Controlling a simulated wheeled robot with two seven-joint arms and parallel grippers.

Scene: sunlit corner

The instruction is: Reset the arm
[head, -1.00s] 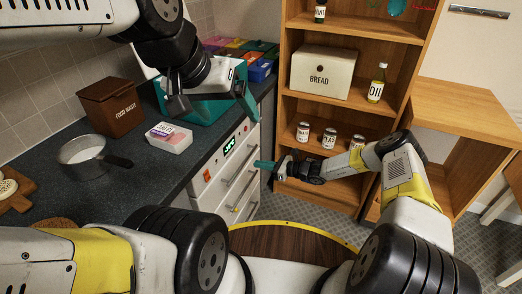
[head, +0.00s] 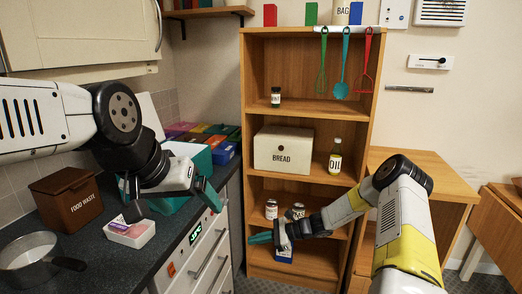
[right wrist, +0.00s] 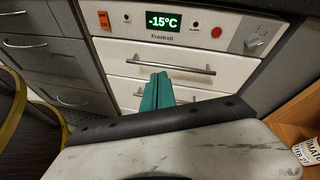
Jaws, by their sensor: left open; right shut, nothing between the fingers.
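My left gripper (head: 172,203) is open and empty, held above the counter's edge in the head view. The display reads -15°C.
The wooden bookcase (head: 249,120) holds a bread box (head: 284,150), an oil bottle (head: 335,157) and cans (head: 271,209). A food waste box (head: 68,199) and a saucepan (head: 28,258) stand on the counter. A wooden desk (head: 425,175) is at right.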

